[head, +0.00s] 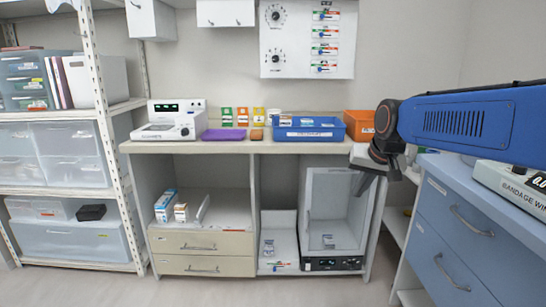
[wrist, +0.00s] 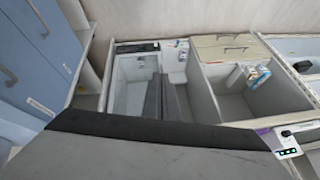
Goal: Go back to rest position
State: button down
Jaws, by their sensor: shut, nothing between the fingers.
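My gripper (head: 364,188) hangs at the end of my blue arm, at the right of the head view. It points down in front of the right end of the counter (head: 220,148). In the wrist view its two dark fingers (wrist: 161,80) lie side by side, shut and with nothing held. Behind them in that view is the open compartment (wrist: 133,70) under the counter.
An orange bin (head: 359,124) and a blue tray (head: 309,130) stand on the counter near my arm. A blue drawer cabinet (head: 470,225) stands at the right with a labelled device (head: 515,185) on top. White shelving (head: 105,130) is at the left. The visible front floor is clear.

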jog(key=s+d+f, duration=0.1)
jog(key=s+f, duration=0.3)
jog(key=s, duration=0.5)
jog(key=s+d+f+n, duration=0.1)
jog(key=s+f, duration=0.4)
jog(key=s, duration=0.5)
jog(key=s+d+f+n+g+h, duration=0.1)
jog(key=s+d+f, duration=0.2)
jog(key=s, duration=0.7)
jog(key=shift+s+f, duration=0.25)
jog(key=shift+f, duration=0.55)
